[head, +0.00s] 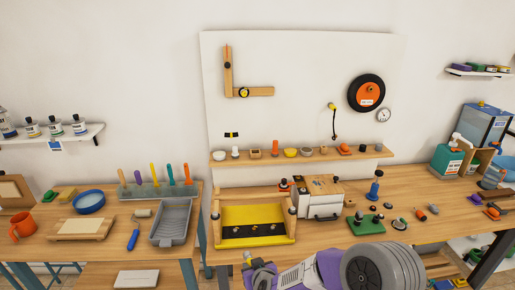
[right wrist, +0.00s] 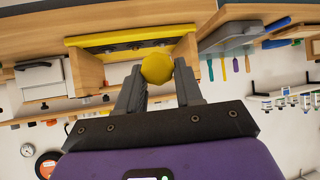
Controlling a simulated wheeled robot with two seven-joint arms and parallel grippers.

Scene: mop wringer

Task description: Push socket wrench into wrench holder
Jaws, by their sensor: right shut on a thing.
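My right gripper (head: 256,268) is at the bottom of the head view, just in front of the bench edge and below a wooden frame with a yellow panel (head: 262,215). In the right wrist view its dark fingers (right wrist: 159,82) are shut on a rounded yellow thing (right wrist: 157,66); I cannot tell whether this is the socket wrench. The yellow panel (right wrist: 120,37) lies beyond the fingers there, apart from them. A dark strip with yellow spots (head: 253,230) runs along the frame's front. I cannot tell which thing is the wrench holder. My left gripper is not in view.
A white box (head: 318,197) stands right of the frame. A grey tray (head: 172,222) and a rack of coloured handles (head: 150,191) are on the left bench. Small parts and a green-based stand (head: 366,224) lie to the right. A gap separates the benches.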

